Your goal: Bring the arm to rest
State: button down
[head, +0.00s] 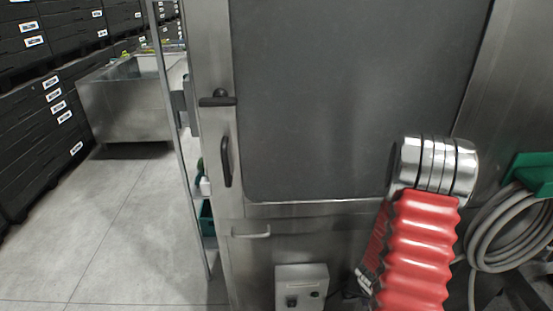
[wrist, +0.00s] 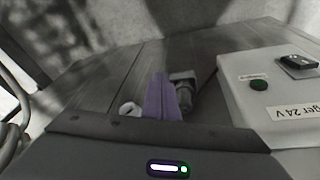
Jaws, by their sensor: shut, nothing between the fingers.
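My arm shows at the right of the head view, with a red ribbed sleeve (head: 415,255) and a shiny metal joint (head: 435,165) in front of the steel machine. Its lower end runs out of the bottom of the head view, and I cannot make out the gripper there. In the wrist view my gripper (wrist: 160,95) shows beyond its dark housing, with the narrow purple fingers together and nothing seen between them. A small green light glows on the housing.
The steel machine with a dark panel (head: 345,95) stands close ahead. A coiled hose (head: 490,235) hangs at the right. A pale box (wrist: 265,95) labelled 24 V is right of my gripper. Black crates (head: 45,110) line the left; the floor (head: 110,230) between is clear.

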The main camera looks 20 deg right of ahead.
jog(key=w+a+r+n+y, duration=0.2)
jog(key=w+a+r+y, duration=0.1)
jog(key=a+r, duration=1.3)
jog(key=s+a+r+n+t, duration=0.2)
jog(key=a+r, duration=0.6)
jog(key=r, duration=0.4)
jog(key=s+a+r+n+t, duration=0.1)
jog(key=s+a+r+n, duration=0.3)
jog(key=a+r, duration=0.3)
notch_tip(320, 180, up, 5)
jog(key=shift+s+a+r+t, duration=0.15)
jog(key=shift+s+a+t, duration=0.25)
jog(key=shift+s, duration=0.35)
jog(key=shift+d, duration=0.1)
